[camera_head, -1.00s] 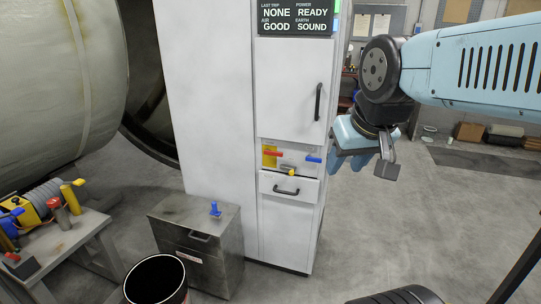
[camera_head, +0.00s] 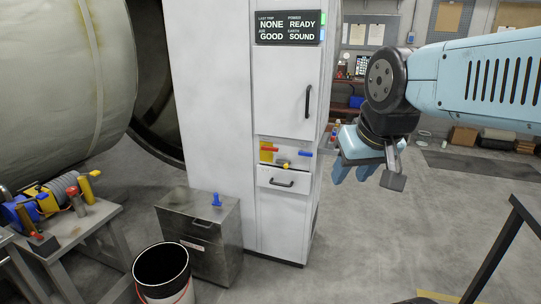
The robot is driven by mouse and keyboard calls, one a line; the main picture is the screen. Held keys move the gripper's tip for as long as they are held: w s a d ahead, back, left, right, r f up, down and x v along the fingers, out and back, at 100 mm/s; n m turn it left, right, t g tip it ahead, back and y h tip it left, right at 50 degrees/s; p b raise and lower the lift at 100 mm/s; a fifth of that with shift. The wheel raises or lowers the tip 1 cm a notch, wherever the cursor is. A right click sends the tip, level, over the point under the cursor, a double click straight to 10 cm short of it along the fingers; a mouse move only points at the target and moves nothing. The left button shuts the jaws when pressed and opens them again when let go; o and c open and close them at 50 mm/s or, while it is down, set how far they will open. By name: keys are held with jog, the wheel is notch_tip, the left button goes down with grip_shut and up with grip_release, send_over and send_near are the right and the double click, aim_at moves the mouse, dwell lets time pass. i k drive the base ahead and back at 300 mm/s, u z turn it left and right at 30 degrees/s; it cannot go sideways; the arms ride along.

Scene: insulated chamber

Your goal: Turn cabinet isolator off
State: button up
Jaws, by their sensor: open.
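The tall white cabinet (camera_head: 212,130) stands in the middle of the view. Below its upper door is a control strip with a red handle (camera_head: 269,150) on a yellow plate at the left, a blue handle (camera_head: 306,154) at the right and a small yellow knob (camera_head: 286,166) lower between them. No readable label shows which is the isolator. My gripper (camera_head: 378,181) hangs to the right of the cabinet, apart from it, open and empty, with its fingers pointing down.
A display (camera_head: 288,27) tops the cabinet. A drawer (camera_head: 284,180) sits below the strip. A metal box (camera_head: 200,245) with a blue item on top and a bucket (camera_head: 163,272) stand at left front. A tool-laden bench (camera_head: 88,222) is farther left.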

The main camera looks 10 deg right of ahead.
aim_at(265, 147)
jog(key=z, duration=0.75)
jog(key=i, duration=1)
jog(key=u, duration=1.9)
jog(key=k, duration=0.55)
jog(key=u, duration=0.2)
jog(key=i, duration=0.5)
